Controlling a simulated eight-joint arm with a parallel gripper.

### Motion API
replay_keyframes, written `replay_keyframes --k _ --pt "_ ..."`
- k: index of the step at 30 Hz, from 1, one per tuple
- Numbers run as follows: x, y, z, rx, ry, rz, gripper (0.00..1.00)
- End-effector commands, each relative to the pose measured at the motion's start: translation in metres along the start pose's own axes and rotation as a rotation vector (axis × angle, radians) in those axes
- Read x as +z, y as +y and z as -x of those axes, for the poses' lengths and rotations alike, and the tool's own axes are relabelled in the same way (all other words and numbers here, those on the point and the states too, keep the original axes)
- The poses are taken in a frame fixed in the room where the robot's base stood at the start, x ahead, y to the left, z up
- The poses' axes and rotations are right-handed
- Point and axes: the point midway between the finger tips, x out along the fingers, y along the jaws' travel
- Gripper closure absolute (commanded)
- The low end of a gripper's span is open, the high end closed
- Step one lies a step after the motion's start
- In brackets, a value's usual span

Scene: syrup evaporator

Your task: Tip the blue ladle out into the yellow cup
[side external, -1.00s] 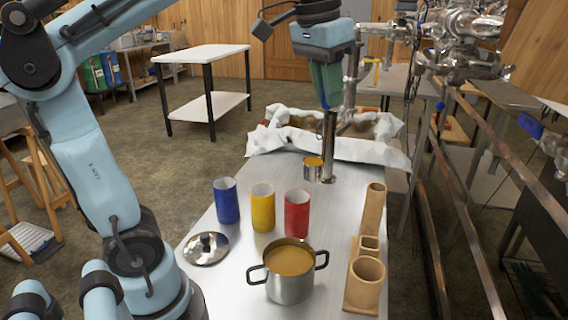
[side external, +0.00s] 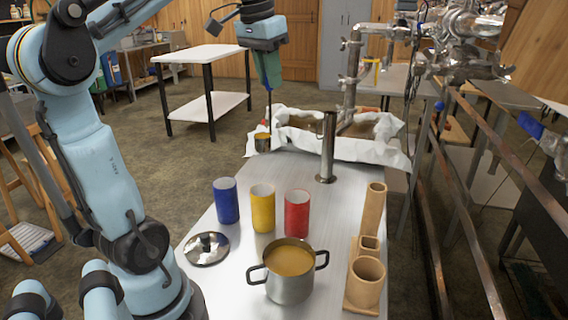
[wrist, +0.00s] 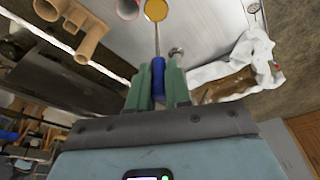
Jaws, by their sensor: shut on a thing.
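My gripper (side external: 268,88) is shut on the blue handle of the ladle (wrist: 158,78). The ladle hangs below it with its metal bowl (side external: 262,143) at the bottom, near the table's far left edge. In the wrist view the bowl looks level and holds amber liquid (wrist: 156,10). The yellow cup (side external: 263,211) stands upright on the table between the blue cup (side external: 226,202) and the red cup (side external: 297,214), nearer the camera than the ladle and apart from it. The inside bottom of the yellow cup is hidden.
A metal post (side external: 327,150) stands right of the ladle. Behind is a cloth-draped tray (side external: 375,149). A pot of amber liquid (side external: 290,284), a lid (side external: 207,249) and a wooden holder (side external: 366,280) are at the front. The table between post and cups is clear.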

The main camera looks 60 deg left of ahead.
Motion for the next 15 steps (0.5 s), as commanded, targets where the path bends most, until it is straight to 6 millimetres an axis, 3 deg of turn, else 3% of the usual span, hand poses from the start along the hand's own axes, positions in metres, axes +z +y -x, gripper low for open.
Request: replay_keyframes --k 9,15 --pt "0.005 -0.024 0.001 -0.009 0.001 0.036 1.0" --pt "0.007 -0.026 -0.008 -0.009 0.001 0.038 1.0"
